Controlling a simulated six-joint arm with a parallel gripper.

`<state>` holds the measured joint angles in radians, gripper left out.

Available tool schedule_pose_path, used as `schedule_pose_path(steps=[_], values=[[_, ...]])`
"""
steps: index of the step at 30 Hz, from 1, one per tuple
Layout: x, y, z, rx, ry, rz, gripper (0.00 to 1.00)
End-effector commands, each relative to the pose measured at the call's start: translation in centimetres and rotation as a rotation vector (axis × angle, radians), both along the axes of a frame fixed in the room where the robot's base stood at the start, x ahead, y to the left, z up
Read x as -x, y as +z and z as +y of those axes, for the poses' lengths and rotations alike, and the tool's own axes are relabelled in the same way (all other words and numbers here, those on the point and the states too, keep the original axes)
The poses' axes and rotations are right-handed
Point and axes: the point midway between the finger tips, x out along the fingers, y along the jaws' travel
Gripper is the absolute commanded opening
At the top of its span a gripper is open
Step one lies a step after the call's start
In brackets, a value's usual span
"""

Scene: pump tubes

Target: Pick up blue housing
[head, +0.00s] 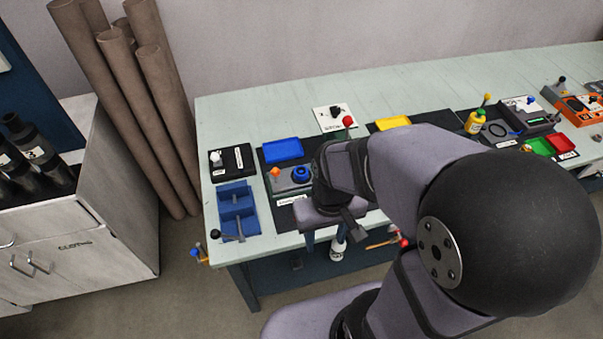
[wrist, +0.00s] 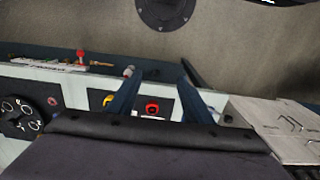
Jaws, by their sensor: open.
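A round blue part with a raised ring (head: 301,174), which looks like the blue housing, sits on a grey-green block on the left half of the table. I cannot make it out in the wrist view. My arm hides part of the table's middle.
A blue tray (head: 283,150) lies behind the housing. A blue compartment bin (head: 238,208) stands to its left. An orange knob (head: 275,171) sits beside it on the block. A yellow tray (head: 392,122) and a red-ball lever (head: 348,121) stand farther back. Table (head: 222,110) is clear at the back left.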

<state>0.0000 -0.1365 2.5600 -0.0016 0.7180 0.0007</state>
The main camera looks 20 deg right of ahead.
Motion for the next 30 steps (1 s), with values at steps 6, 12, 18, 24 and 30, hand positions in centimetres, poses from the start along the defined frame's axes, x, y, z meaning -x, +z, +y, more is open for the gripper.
schedule_pose_path(steps=[6, 12, 18, 24, 30], values=[[0.0, 0.0, 0.0, 0.000, 0.000, 0.000, 0.46], [0.0, 0.0, 0.0, 0.000, 0.000, 0.000, 0.58], [-0.3, -0.1, 0.0, 0.001, -0.002, -0.003, 0.58], [-4.7, -1.7, -0.4, 0.013, -0.032, -0.051, 0.58], [-14.4, -5.1, -1.4, 0.034, -0.099, -0.165, 0.58]])
